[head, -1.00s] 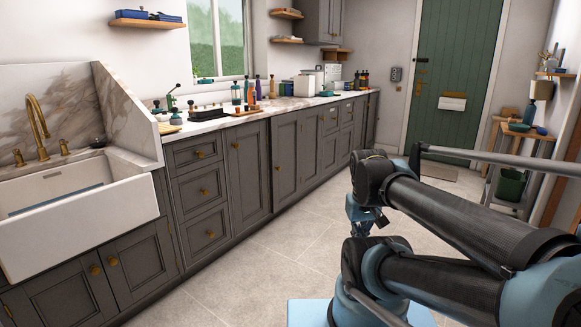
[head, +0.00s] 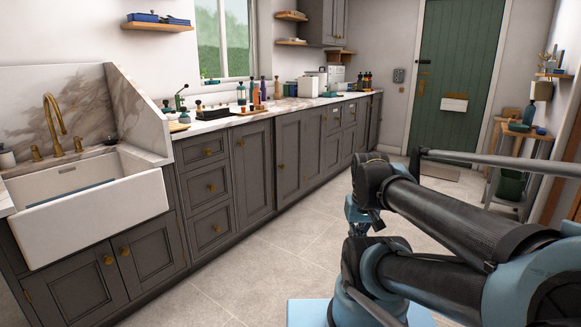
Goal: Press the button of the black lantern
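I cannot make out a black lantern for certain. Several small dark and coloured items stand on the long marble counter (head: 215,124), too small to tell apart at this distance. My arm is folded at the lower right, and its elbow covers part of the floor and cabinet run. My gripper cannot be made out in this view.
A white sink (head: 95,207) with a brass tap (head: 55,125) is at the left. Grey cabinets (head: 253,172) run toward a green door (head: 457,75). A small trolley (head: 541,148) stands at the right. The tiled floor (head: 255,270) beside the cabinets is clear.

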